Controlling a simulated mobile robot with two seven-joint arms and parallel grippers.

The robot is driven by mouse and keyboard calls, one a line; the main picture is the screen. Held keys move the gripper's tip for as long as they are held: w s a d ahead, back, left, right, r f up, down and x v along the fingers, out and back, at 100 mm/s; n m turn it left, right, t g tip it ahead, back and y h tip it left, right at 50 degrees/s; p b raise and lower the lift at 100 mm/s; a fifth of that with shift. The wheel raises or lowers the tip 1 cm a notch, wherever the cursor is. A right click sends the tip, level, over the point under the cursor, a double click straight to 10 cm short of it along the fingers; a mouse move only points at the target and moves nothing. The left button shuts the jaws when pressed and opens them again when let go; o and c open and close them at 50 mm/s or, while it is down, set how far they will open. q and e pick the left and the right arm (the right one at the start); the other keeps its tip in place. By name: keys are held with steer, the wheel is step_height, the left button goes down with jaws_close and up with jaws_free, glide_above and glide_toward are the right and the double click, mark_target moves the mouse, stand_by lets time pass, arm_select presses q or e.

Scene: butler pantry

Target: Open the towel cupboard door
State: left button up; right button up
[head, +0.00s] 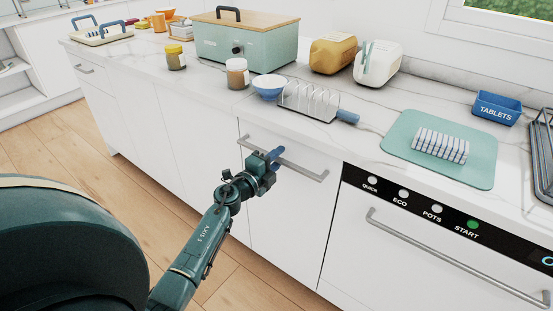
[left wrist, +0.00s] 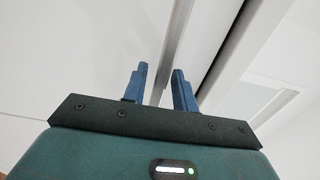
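A white cupboard door (head: 283,220) with a grey bar handle (head: 309,174) along its top is shut, just left of the dishwasher. No label on it shows that it is the towel cupboard. My left gripper (head: 275,156) is at this handle, near its middle. In the left wrist view the two blue fingers of my left gripper (left wrist: 161,80) stand apart, and the handle bar (left wrist: 175,45) runs between them in the picture. I cannot tell whether the fingers touch the bar. My right gripper is not in view.
The dishwasher (head: 400,247) with its own long handle is right of the door. The marble counter (head: 345,135) above holds a toast rack (head: 308,101), a blue bowl (head: 269,86), jars and a green mat (head: 400,155). The wooden floor (head: 100,160) left of my arm is clear.

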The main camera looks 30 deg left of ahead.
arm_select(q)
jaws_close()
steer(key=shift+s, duration=0.1)
stand_by(0.4)
